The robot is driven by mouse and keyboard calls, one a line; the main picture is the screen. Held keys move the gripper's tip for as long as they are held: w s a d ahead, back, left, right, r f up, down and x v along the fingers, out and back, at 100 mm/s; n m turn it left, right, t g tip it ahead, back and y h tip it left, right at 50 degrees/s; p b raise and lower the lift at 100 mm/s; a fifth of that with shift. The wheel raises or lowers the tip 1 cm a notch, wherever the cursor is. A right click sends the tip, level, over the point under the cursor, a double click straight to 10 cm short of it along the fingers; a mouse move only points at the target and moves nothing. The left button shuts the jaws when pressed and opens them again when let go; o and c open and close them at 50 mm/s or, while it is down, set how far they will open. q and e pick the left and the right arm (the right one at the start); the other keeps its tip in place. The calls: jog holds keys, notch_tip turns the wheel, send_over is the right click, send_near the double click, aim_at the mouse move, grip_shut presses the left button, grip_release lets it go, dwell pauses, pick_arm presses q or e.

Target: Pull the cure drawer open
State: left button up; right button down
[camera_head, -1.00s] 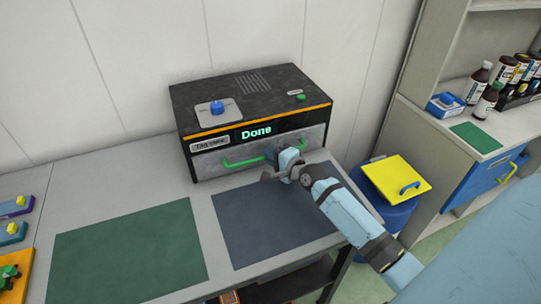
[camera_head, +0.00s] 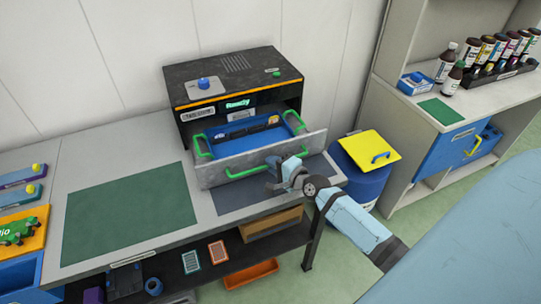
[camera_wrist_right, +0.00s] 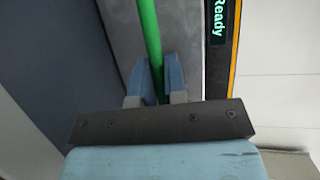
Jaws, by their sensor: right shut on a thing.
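The cure drawer (camera_head: 222,172) is pulled out of the black cure unit (camera_head: 230,75) at the back of the bench. A blue tray (camera_head: 206,147) with green handles at its ends lies inside it; dark items show in the tray. My right gripper (camera_head: 272,175) is at the right part of the drawer front. In the right wrist view its fingers (camera_wrist_right: 156,85) are shut on the green drawer handle (camera_wrist_right: 150,40). The unit's display (camera_head: 238,103) reads "Ready". My left gripper is not in view.
A dark mat (camera_head: 228,202) lies partly under the drawer, and a green mat (camera_head: 130,213) lies clear to the left. A blue bin with a yellow lid (camera_head: 368,149) stands right of the bench. Bottles (camera_head: 487,52) stand on the right cabinet.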

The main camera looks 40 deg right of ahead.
jog(key=s, duration=0.2)
jog(key=s+a+p, duration=0.1)
jog(key=s, duration=0.1)
jog(key=shift+s+r, duration=0.1)
jog(key=shift+s, duration=0.05)
jog(key=shift+s+a, duration=0.25)
jog(key=shift+s, duration=0.55)
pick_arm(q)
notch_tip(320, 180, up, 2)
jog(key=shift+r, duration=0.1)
pick_arm(e)
jog(key=shift+s, duration=0.1)
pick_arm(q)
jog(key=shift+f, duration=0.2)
pick_arm(e)
jog(key=c, duration=1.5)
grip_release()
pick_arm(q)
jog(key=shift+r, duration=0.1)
